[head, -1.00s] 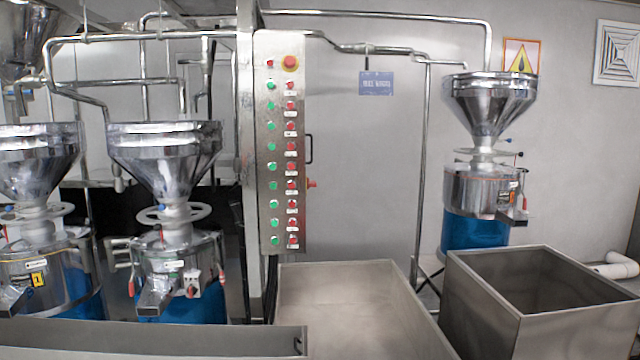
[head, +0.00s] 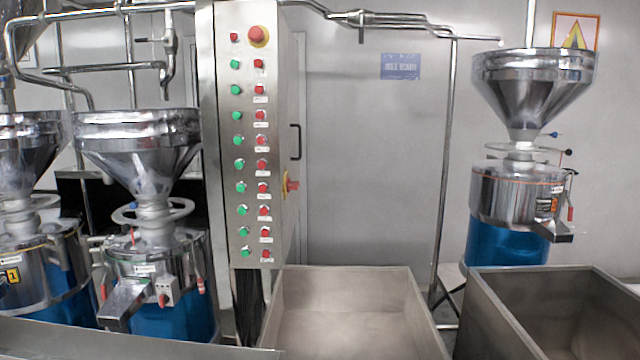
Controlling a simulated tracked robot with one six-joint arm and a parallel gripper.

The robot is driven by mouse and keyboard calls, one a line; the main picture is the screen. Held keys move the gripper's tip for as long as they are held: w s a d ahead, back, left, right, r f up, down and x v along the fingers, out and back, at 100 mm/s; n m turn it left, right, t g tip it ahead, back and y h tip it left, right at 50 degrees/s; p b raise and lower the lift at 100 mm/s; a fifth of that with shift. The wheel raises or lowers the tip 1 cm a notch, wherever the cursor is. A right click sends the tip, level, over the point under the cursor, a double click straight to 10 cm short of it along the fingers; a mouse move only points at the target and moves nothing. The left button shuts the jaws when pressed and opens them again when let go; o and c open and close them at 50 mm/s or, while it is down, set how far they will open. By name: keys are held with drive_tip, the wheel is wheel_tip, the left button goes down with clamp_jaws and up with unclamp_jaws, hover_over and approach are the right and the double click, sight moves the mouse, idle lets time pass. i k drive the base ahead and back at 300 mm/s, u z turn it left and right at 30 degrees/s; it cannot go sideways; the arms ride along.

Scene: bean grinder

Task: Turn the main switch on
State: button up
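A tall steel control panel (head: 250,200) stands left of centre in the head view. Its front has a column of green buttons (head: 240,163) and a column of red buttons (head: 262,165), with small white labels under the red ones. A large red knob (head: 258,36) and a small red button (head: 234,38) sit at the top. On the panel's right side is a red rotary switch on a yellow plate (head: 289,185), below a black handle (head: 296,142). I cannot tell the switch's position. My gripper is not in view.
Grinders with steel funnels (head: 140,150) stand left of the panel, and another grinder (head: 520,195) stands at the right. An open steel bin (head: 415,310) is in front of the panel, with a second bin (head: 500,325) to its right. A steel edge crosses the lower left.

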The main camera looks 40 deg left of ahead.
sight(290, 185)
drive_tip(key=i, duration=1.15)
drive_tip(key=u, duration=2.85)
drive_tip(key=i, duration=0.65)
drive_tip(key=u, duration=0.4)
